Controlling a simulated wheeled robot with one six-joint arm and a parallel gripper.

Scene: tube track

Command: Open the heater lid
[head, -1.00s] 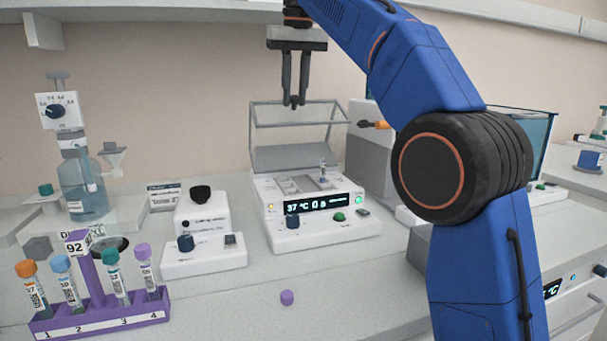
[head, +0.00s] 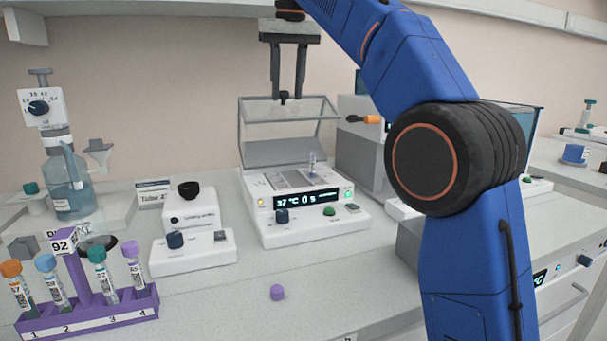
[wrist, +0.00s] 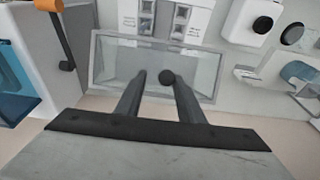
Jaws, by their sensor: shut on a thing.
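The heater (head: 305,215) is a white block with a lit display reading 37 °C and a small tube standing in its top. Its clear framed lid (head: 285,118) stands raised at the back, above the block, and also shows in the wrist view (wrist: 120,62). A dark round knob (head: 284,96) sits at the lid's upper edge. My gripper (head: 287,96) is at this edge, its fingers pointing down and shut on the knob. In the wrist view the knob (wrist: 167,76) shows by the fingertips.
A purple rack (head: 95,312) with several capped tubes stands at the front left.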

